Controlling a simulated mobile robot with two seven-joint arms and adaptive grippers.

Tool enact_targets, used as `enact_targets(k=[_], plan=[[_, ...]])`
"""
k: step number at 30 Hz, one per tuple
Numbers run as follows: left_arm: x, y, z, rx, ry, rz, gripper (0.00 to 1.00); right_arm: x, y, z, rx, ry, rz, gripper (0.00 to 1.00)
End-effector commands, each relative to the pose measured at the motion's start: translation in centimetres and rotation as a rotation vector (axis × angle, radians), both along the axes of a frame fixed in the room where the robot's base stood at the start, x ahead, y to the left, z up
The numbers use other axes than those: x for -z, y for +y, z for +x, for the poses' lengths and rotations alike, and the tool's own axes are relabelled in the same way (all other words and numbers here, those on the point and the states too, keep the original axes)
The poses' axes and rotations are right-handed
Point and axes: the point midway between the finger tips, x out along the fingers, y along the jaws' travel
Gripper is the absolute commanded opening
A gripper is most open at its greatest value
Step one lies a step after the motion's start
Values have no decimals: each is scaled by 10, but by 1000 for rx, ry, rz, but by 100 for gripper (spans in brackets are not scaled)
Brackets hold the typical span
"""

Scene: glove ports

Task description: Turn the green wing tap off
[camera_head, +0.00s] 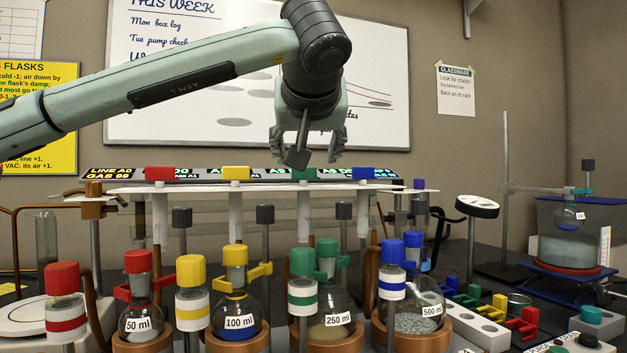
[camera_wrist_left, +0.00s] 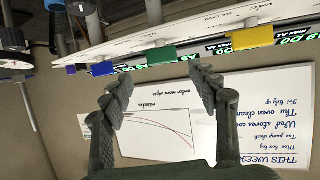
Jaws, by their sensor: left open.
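The green wing tap (camera_head: 305,173) sits on the white manifold rail, between the yellow tap (camera_head: 236,173) and the blue tap (camera_head: 363,173). My left gripper (camera_head: 312,156) hangs pointing down just above the green tap, fingers apart and empty. In the left wrist view, the green tap (camera_wrist_left: 160,57) lies beyond the gap between the open fingertips (camera_wrist_left: 162,82), with no contact visible. The blue tap (camera_wrist_left: 103,68) and yellow tap (camera_wrist_left: 251,38) flank it. The exact angle of the green wing is hard to read. My right gripper does not show.
A red tap (camera_head: 160,173) is at the rail's left. Below the rail (camera_head: 270,187) stand several flasks and colour-capped bottles in front, with clamps and rods. A whiteboard (camera_head: 375,70) is on the wall behind. A stand with a flask and bath (camera_head: 572,245) is at right.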

Motion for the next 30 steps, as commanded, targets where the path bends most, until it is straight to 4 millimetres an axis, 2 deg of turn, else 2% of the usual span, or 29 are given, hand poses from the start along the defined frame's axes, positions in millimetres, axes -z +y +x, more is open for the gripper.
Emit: enact_targets(k=[5, 12, 16, 27, 28, 30], plan=[[2, 4, 14, -7, -7, 33, 60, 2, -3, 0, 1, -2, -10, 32], [18, 5, 50, -5, -4, 29, 60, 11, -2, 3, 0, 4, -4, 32], [24, 5, 64, -4, -5, 28, 60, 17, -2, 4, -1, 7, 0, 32], [27, 6, 72, -4, -7, 28, 60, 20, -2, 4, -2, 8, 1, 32], [27, 6, 71, -4, -7, 28, 59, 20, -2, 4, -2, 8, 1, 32], [27, 6, 71, -4, -7, 28, 50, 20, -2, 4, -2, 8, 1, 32]])
